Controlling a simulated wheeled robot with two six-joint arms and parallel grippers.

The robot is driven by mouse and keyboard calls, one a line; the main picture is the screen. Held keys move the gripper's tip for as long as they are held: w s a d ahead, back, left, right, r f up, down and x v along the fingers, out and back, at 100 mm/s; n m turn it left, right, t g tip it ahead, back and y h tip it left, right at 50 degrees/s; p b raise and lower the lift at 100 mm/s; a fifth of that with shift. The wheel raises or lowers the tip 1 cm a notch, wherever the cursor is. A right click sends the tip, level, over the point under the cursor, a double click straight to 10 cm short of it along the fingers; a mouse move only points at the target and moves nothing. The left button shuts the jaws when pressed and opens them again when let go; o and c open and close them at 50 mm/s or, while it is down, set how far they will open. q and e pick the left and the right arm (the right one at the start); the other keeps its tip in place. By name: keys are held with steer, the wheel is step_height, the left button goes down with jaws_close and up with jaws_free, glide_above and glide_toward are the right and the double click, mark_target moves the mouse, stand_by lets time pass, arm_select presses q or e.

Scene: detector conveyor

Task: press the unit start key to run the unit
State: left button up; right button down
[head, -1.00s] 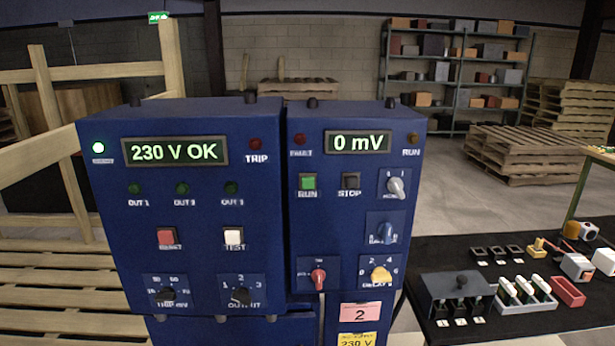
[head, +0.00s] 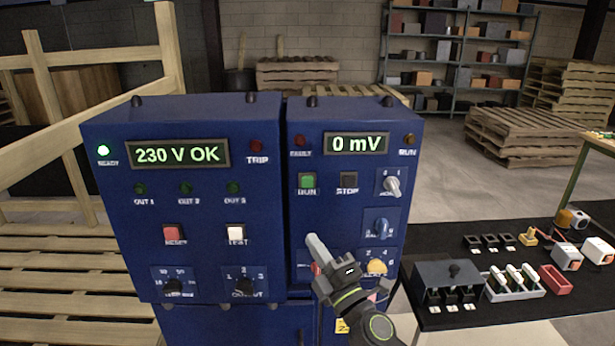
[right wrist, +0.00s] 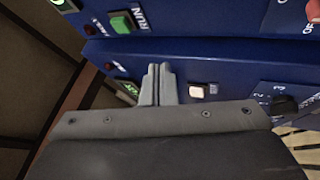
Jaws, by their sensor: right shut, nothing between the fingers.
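The green RUN key (head: 307,181) is on the right blue unit (head: 345,215), left of the black STOP key (head: 348,180). That unit's display (head: 356,144) reads 0 mV, and its RUN lamp (head: 408,139) looks unlit. My right gripper (head: 316,243) is shut and empty, in front of the right unit below the RUN key and apart from it in the picture. In the right wrist view its closed fingers (right wrist: 158,80) point toward the panels, with the green RUN key (right wrist: 122,23) up and left of them. My left gripper is not in view.
The left blue unit (head: 120,215) reads 230 V OK, with its READY lamp (head: 103,151) lit. My right gripper partly hides the red knob (head: 316,268); the yellow knob (head: 377,267) is beside it. A black table (head: 440,250) with small parts stands at the right.

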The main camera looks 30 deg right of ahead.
mark_target(307, 182)
steer(key=s+a+r+n+t+y, duration=0.2)
steer(key=s+r, duration=0.1)
steer(key=r, duration=0.6)
steer(key=shift+a+n+p, duration=0.25)
steer(key=shift+n+p, duration=0.15)
steer(key=shift+w, duration=0.1)
steer(key=shift+w+d+b, duration=0.45)
steer(key=shift+w+d, duration=0.3)
steer(key=shift+w, duration=0.45)
steer(key=shift+w+d+b, duration=0.5)
steer(key=shift+w+d, duration=0.3)
steer(key=shift+w, duration=0.45)
steer(key=shift+w+d+b, duration=0.45)
steer(key=shift+w+d, duration=0.3)
steer(key=shift+w, duration=0.45)
steer(key=shift+w+d, duration=0.25)
steer(key=shift+w, duration=0.1)
